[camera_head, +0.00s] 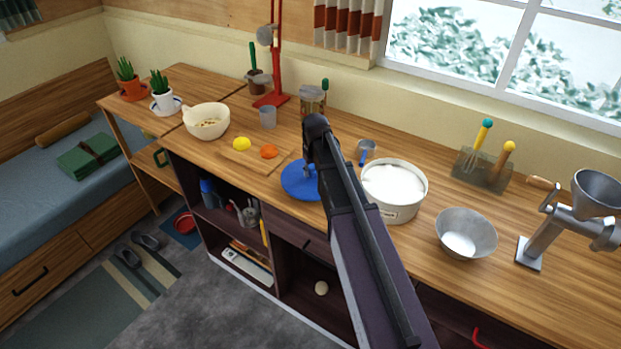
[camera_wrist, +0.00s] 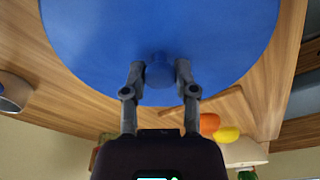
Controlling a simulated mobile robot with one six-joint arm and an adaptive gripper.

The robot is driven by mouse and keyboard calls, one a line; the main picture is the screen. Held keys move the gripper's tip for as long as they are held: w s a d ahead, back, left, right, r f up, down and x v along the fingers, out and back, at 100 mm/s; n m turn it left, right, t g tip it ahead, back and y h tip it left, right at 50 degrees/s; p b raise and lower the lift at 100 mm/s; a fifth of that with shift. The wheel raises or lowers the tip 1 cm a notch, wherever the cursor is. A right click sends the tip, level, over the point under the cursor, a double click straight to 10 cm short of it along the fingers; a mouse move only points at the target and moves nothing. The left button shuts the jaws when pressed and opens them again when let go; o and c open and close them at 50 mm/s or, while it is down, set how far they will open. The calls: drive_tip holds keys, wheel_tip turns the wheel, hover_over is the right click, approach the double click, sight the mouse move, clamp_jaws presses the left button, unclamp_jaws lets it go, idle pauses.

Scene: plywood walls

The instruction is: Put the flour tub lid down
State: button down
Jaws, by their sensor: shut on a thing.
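The flour tub lid (camera_head: 298,184) is a round blue disc with a knob in the middle. It is over the wooden counter, left of the open white flour tub (camera_head: 394,207). In the wrist view the lid (camera_wrist: 100,45) fills the upper middle, and my gripper (camera_wrist: 160,72) is shut on its knob. In the head view my gripper (camera_head: 310,170) comes down onto the lid from above, and my arm hides its right part. I cannot tell whether the lid touches the counter. The tub shows white flour inside.
A cutting board (camera_head: 245,158) with a lemon (camera_head: 242,144) and an orange piece (camera_head: 269,151) lies left of the lid. A measuring cup (camera_head: 367,148) is behind the tub. A metal bowl (camera_head: 466,233) and a grinder (camera_head: 545,237) stand at right. A clear cup (camera_head: 268,117) stands behind the board.

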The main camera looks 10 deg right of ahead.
sight(314, 180)
drive_tip(key=shift+f+b, duration=0.6)
drive_tip(key=shift+f, duration=0.35)
drive_tip(key=shift+f, duration=0.15)
drive_tip(key=shift+c, duration=2)
unclamp_jaws()
wheel_tip(314, 180, up, 12)
drive_tip(key=s+p, duration=0.1)
drive_tip(key=p, duration=1.1)
drive_tip(key=shift+s+d, duration=0.15)
drive_tip(key=shift+s, duration=0.05)
